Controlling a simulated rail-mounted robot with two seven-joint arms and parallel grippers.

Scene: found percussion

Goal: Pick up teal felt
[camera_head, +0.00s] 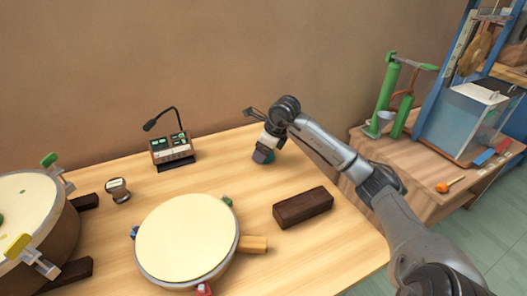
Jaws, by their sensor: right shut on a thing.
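My right gripper (267,148) reaches in from the lower right and points down over the back right of the light wooden table (235,165). It is shut on the teal felt (267,158), a small teal and purplish piece at its fingertips. The fingers partly hide the felt. I cannot tell whether the felt touches the tabletop. My left gripper is not in view.
A round drum (188,238) and a dark brown block (303,207) lie in front of the gripper. A console with a microphone (172,150) stands at the back left. A larger drum (25,215) is far left. A side table (420,165) holds green tubes (386,97).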

